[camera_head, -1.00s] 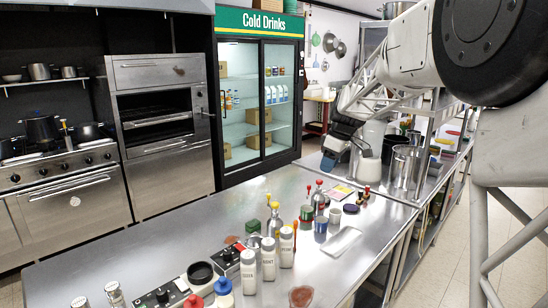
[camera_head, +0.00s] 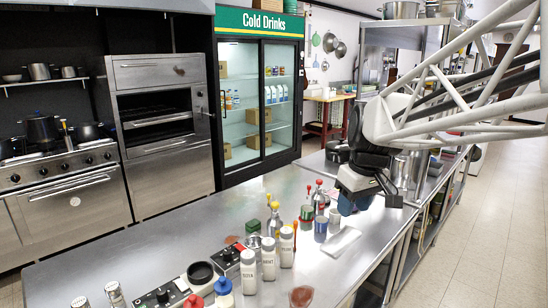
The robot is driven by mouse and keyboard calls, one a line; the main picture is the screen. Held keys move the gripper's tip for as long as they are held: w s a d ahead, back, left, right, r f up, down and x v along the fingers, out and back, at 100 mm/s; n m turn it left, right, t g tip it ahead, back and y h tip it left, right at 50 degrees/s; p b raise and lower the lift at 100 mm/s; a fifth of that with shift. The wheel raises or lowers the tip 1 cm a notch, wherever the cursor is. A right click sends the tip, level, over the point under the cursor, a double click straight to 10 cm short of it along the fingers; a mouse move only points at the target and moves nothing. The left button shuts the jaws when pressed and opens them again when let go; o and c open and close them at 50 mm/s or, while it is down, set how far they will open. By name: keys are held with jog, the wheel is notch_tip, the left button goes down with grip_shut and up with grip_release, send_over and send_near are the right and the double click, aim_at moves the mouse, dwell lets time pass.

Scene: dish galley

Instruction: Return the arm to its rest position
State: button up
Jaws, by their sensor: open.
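My gripper (camera_head: 368,200) hangs over the right end of the steel counter (camera_head: 150,240), pointing down. Its jaws are open, with a blue-tipped finger at the left and a dark finger at the right. I see nothing held between them. My arm comes in from the upper right on white tube-frame links. In this view the gripper covers part of the small items on the counter's right end. I cannot tell how far above the counter it is.
A white tray (camera_head: 339,242) and a blue can (camera_head: 320,228) stand below the gripper. Shaker bottles (camera_head: 286,247) and a red-capped bottle (camera_head: 318,197) stand to the left. A metal pot (camera_head: 403,171) is close behind on the right. The floor (camera_head: 490,210) at right is clear.

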jog(key=s+f+m, duration=0.3)
jog(key=s+f, duration=0.1)
jog(key=s, duration=0.7)
jog(key=s+f+m+t+h, duration=0.1)
jog(key=s+f, duration=0.3)
jog(key=s, duration=0.8)
jog(key=shift+d+f+m, duration=0.35)
jog(key=shift+d+m, duration=0.1)
jog(key=shift+m, duration=0.45)
